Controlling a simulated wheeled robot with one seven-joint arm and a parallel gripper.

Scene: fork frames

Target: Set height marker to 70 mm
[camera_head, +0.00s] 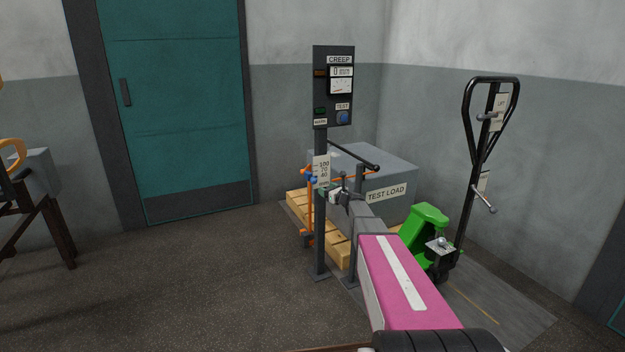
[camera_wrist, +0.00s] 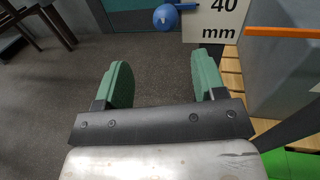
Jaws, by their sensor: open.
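A white scale plate (camera_head: 321,172) on the dark post carries the numbers 100, 70 and 40 from top to bottom. A blue round knob (camera_head: 312,180) sits at its left edge, near the lowest number. In the wrist view the knob (camera_wrist: 166,17) is left of the plate's "40 mm" print (camera_wrist: 214,22). The marker's pointing edge is too small or hidden to read. My gripper (camera_head: 333,192) is close to the post, just below the plate. In the wrist view my gripper (camera_wrist: 166,62) has its green fingers apart and empty, with the knob beyond the gap.
A control panel (camera_head: 334,87) marked CREEP tops the post, with a blue TEST button (camera_head: 343,117). Behind stands a grey TEST LOAD block (camera_head: 390,188) on a wooden pallet (camera_head: 335,244). A green pallet truck (camera_head: 424,226) is at right.

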